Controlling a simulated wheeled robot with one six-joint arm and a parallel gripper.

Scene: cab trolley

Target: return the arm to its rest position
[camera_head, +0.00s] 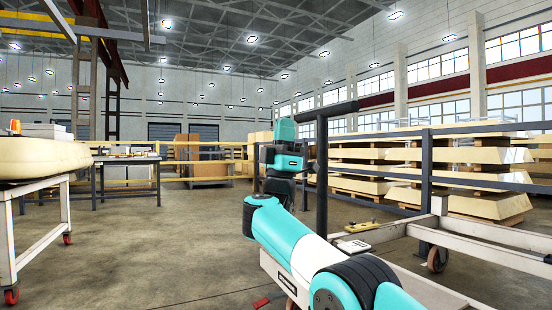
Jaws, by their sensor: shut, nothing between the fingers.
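My teal, white and black arm rises from the bottom right of the head view and folds upward near the middle. Its wrist end stands beside a dark upright post (322,185) with a bar across its top. I cannot make out gripper fingers at the arm's end; they are hidden or turned away. I see nothing held there. I cannot tell whether the arm touches the post or only overlaps it in the view.
A pale wheeled trolley frame (490,253) stands at the right, with stacked pale slabs (470,203) behind railings. A white wheeled table (40,225) is at the left, a dark workbench (126,158) behind it. Left-centre floor is clear.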

